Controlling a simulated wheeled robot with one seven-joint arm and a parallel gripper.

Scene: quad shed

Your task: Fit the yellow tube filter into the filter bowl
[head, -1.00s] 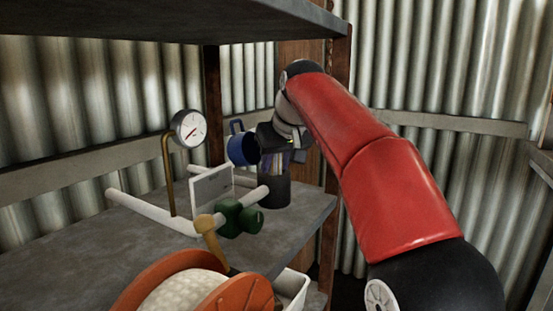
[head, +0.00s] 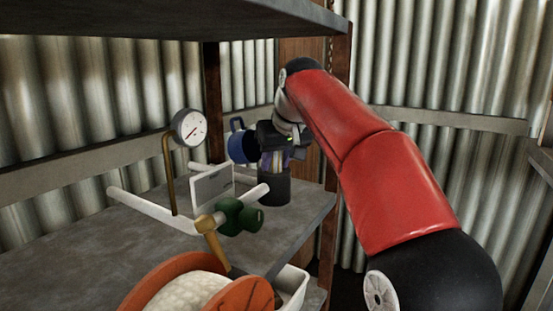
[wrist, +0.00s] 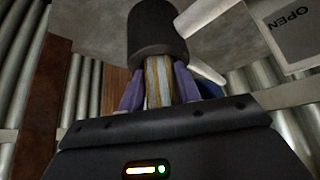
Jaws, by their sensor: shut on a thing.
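The black filter bowl (head: 274,190) stands upright on the grey shelf, behind the green valve. It also shows at the top of the wrist view (wrist: 156,28). My gripper (head: 274,162) is just above the bowl, with its purple fingers (wrist: 131,90) on either side of the striped yellow and pale tube filter (wrist: 158,82). The gripper is shut on the filter. The filter's far end meets the bowl's mouth and is hidden by its rim. How deep it sits inside I cannot tell.
A blue cup-like thing with a handle (head: 238,145) is close left of my gripper. A gauge (head: 190,128), white pipes (head: 150,208), a white plate (head: 212,187) and a green valve (head: 240,216) stand on the shelf. An orange reel (head: 170,285) is in front. A post rises behind.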

